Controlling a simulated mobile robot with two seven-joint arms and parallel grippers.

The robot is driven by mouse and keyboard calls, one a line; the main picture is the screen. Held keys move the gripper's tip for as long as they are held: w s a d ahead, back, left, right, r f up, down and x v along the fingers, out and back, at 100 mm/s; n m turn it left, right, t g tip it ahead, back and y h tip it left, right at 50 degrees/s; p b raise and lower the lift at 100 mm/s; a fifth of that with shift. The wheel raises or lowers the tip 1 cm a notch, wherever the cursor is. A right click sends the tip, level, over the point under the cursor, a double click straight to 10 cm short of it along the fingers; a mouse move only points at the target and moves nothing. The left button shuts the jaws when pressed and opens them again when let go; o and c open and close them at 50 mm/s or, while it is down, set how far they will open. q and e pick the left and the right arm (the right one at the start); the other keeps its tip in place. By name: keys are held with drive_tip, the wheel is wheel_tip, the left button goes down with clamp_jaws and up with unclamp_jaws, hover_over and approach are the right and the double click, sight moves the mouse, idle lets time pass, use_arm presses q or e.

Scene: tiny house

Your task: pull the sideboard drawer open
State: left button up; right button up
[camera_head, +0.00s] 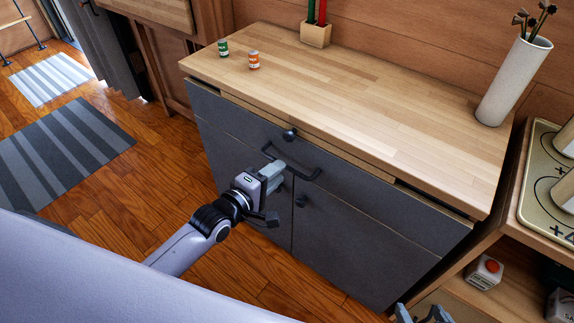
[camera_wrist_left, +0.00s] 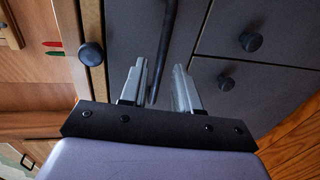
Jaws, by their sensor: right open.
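The sideboard (camera_head: 345,235) has dark grey fronts under a light wood top. Its wide upper drawer (camera_head: 385,205) looks closed and carries a dark bar handle (camera_head: 312,176). My left gripper (camera_head: 272,172) is at the handle's left part. In the left wrist view the handle (camera_wrist_left: 168,40) runs between the two spread fingers of my left gripper (camera_wrist_left: 160,85), nearer the left finger; I cannot tell whether it touches. My right gripper (camera_head: 422,314) is open at the bottom edge, partly cut off, away from the handle.
Door knobs (camera_head: 302,201) are below. A shelf unit (camera_head: 510,250) stands right.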

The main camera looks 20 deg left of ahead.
use_arm(q)
drive_tip(key=shift+b+x, duration=0.4)
drive_tip(key=shift+x, duration=1.85)
clamp_jaws()
